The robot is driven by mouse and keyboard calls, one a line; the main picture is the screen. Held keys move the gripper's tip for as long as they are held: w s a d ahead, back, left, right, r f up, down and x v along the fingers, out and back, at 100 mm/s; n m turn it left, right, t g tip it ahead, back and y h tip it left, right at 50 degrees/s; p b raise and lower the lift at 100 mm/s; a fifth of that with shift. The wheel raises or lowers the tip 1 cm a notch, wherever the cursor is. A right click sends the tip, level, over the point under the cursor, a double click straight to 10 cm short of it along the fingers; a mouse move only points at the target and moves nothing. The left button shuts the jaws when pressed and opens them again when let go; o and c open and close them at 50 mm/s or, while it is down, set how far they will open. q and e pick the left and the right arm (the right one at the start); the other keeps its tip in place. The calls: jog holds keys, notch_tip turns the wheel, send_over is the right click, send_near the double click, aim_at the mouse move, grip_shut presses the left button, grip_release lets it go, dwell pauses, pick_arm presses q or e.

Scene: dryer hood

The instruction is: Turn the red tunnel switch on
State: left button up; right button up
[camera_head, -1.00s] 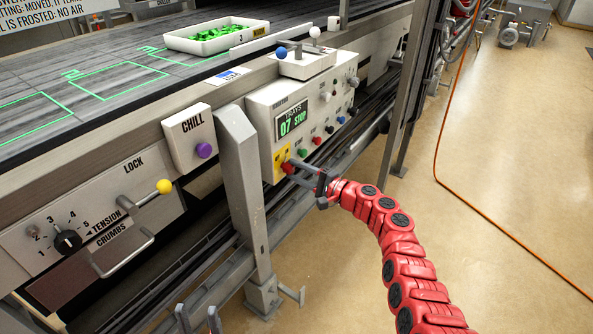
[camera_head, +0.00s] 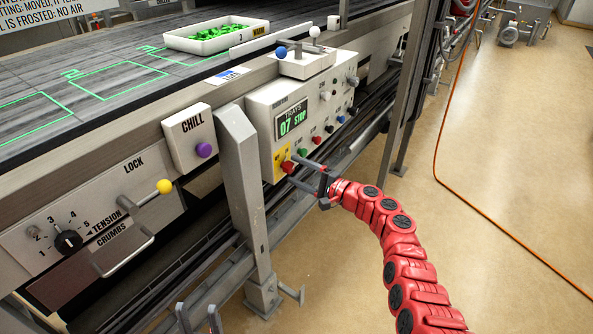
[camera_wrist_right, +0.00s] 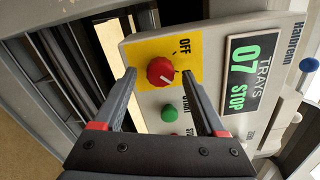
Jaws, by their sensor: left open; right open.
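The red switch knob (camera_head: 288,167) sits on a yellow plate at the lower left corner of the white control box (camera_head: 262,120). In the right wrist view the red knob (camera_wrist_right: 160,71) has a white mark on its face and OFF printed beside it. My right gripper (camera_head: 296,171) is open, its fingertips on either side of the knob with visible gaps in the wrist view (camera_wrist_right: 158,86). How deep the fingers reach around it is hard to tell. My left gripper (camera_head: 198,319) is open and empty at the bottom edge, only its tips showing.
The box display (camera_head: 292,120) reads TRAYS 07 STOP. A CHILL box with a purple knob (camera_head: 204,150) and a grey post (camera_head: 243,190) stand to the left. Open floor lies right.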

jog(key=p+v, duration=0.3)
jog(key=v, duration=1.3)
jog(key=shift+s+d+p, duration=0.25)
jog(key=shift+d+p, duration=0.05)
jog(key=shift+d, duration=0.05)
